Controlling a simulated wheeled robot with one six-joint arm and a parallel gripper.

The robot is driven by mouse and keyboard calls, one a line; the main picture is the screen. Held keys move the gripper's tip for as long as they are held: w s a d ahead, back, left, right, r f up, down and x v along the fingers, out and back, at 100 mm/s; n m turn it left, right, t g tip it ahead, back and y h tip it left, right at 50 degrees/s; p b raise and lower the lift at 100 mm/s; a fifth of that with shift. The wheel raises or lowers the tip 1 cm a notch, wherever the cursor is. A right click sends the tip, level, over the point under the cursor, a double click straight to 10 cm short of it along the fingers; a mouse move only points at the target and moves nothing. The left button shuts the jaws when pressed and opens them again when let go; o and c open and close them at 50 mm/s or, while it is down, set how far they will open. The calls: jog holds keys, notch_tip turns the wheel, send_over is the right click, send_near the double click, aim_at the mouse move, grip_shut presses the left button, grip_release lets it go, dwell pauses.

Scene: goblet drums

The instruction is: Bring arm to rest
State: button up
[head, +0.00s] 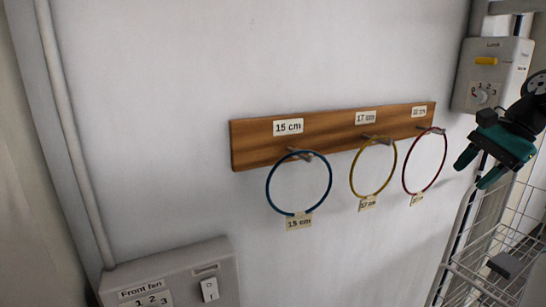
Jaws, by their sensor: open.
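My gripper (478,170) is at the right side of the head view, with teal fingers and a black body. Its fingers are apart and nothing shows between them. It points left and down, to the right of the red ring (404,178) on the wall rack. I cannot tell how far it is from the wall or the ring.
A wooden board (250,147) on the wall has pegs holding a blue ring (268,190), a yellow ring (352,172) and the red ring. A control box (510,60) and wire rack (490,262) stand at right. A front fan switch box (180,267) is at lower left.

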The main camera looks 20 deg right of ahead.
jog(key=w+a+f+n+g+b, duration=0.15)
jog(key=a+n, duration=0.25)
jog(key=a, duration=0.4)
jog(key=w+a+f+n+b, duration=0.2)
jog(key=w+a+f+n, duration=0.1)
jog(key=a, duration=0.4)
jog(key=w+a+f+n+g+b, duration=0.1)
jog(key=w+a+f+n+b, duration=0.2)
jog(key=a, duration=0.5)
jog(key=s+a+f+n+b, duration=0.2)
jog(key=s+a+f+n, duration=0.3)
jog(key=s+a+n, duration=0.2)
jog(key=s+a+f+n+g+b, duration=0.1)
jog(key=s+a+f+n+b, duration=0.2)
jog(key=a, duration=0.7)
jog(key=s+f+n, duration=0.2)
jog(key=s+n, duration=0.2)
jog(key=s, duration=0.1)
jog(key=shift+a, duration=0.4)
jog(key=shift+d, duration=0.15)
